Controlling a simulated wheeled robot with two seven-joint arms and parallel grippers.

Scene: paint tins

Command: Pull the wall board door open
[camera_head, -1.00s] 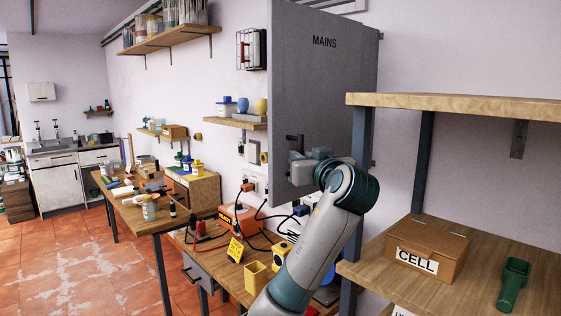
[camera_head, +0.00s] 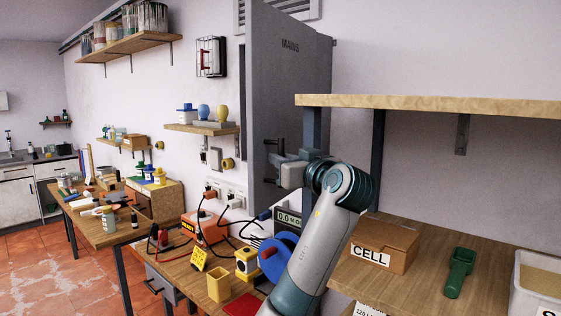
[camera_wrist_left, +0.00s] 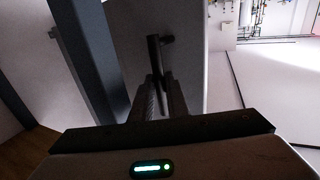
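The grey wall board door (camera_head: 285,90), marked MAINS, stands out from the wall at an angle, its hinge side at the right. Its black handle (camera_head: 269,142) is near the lower left edge. My left gripper (camera_head: 279,168) is at the handle, its arm reaching up from below. In the left wrist view, the dark upright handle bar (camera_wrist_left: 154,55) runs down between the two fingers of my left gripper (camera_wrist_left: 161,95), which look closed around its lower part. The door face (camera_wrist_left: 190,60) fills the area behind it. My right gripper is not in view.
A wooden shelf unit (camera_head: 430,104) with a grey post stands close right of my arm, bearing a CELL box (camera_head: 385,245) and a green scoop (camera_head: 459,272). Below the door, a bench holds an orange box (camera_head: 203,227), cables and a blue reel (camera_head: 278,258).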

